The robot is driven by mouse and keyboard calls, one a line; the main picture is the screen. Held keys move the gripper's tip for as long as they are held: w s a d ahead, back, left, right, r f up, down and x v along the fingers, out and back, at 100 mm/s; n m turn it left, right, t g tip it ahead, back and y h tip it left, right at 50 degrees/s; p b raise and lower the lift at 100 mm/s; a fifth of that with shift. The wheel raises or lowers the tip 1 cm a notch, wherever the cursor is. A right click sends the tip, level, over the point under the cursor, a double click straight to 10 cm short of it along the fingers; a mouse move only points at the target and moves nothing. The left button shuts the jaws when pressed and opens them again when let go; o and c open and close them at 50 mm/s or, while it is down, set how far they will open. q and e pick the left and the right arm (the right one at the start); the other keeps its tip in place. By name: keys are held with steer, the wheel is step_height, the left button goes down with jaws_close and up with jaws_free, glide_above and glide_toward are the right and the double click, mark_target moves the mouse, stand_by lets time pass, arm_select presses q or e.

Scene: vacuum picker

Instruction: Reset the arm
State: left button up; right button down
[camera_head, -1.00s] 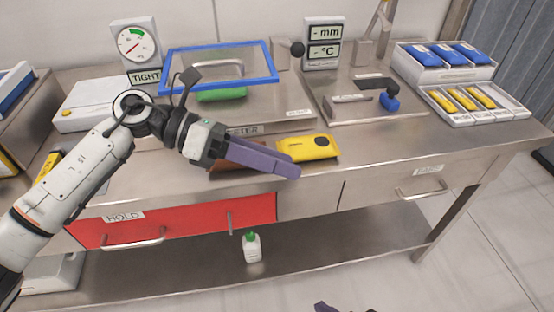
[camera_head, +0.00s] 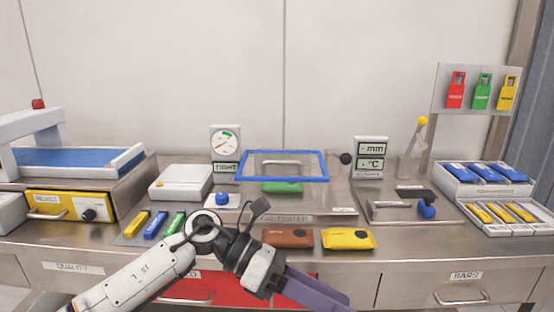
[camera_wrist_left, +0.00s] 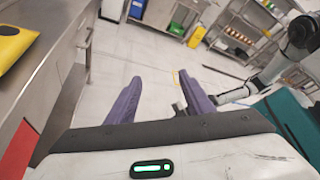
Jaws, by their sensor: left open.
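My left arm comes in from the lower left in the head view, in front of the bench. My left gripper (camera_head: 315,295) has purple fingers and sits low, in front of the bench's front edge. In the left wrist view its two fingers (camera_wrist_left: 160,100) are apart with only floor between them, so it is open and empty. A yellow pack (camera_head: 348,239) and a brown pack (camera_head: 287,237) lie on the bench top just beyond the gripper. The yellow pack also shows at the left of the wrist view (camera_wrist_left: 12,45). My right gripper is not in the head view.
The bench holds a blue-framed lid (camera_head: 282,179) over a green pack (camera_head: 282,187), a gauge reading TIGHT (camera_head: 225,140), and a blue-knobbed gauge stand (camera_head: 427,209). Trays of blue packs (camera_head: 485,174) and yellow bars (camera_head: 505,213) stand at right. A red HOLD drawer (camera_head: 215,287) is below.

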arm_select(q)
steer(key=w+a+f+n+t+y, duration=0.15)
steer(key=a+f+n+t, duration=0.25)
steer(key=n+t, duration=0.55)
steer(key=w+a+f+n+t, duration=0.2)
steer(key=a+f+n+t, duration=0.15)
steer(key=n, duration=1.05)
steer(key=w+a+f+n+t+y, duration=0.1)
steer(key=w+a+f+n+t, duration=0.2)
steer(key=n+t, duration=0.7)
steer(key=s+a+f+n+g+y, duration=0.3)
steer(key=s+a+f+n, duration=0.15)
steer(key=f, duration=0.35)
steer(key=s+a+f+n+g+y, duration=0.2)
steer(key=s+a+f+n+y, duration=0.1)
steer(key=s+a+f+n, duration=0.25)
steer(key=s+a+f+n+g+y, duration=0.2)
steer(key=s+a+f+n+g, duration=0.2)
steer(key=s+f, duration=0.7)
steer(key=shift+s+a+f+n+g, duration=0.15)
steer(key=shift+s+a+n+g, duration=0.25)
steer(key=shift+s+n+g, duration=0.2)
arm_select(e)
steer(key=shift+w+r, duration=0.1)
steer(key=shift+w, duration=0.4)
arm_select(q)
steer(key=shift+w, duration=0.1)
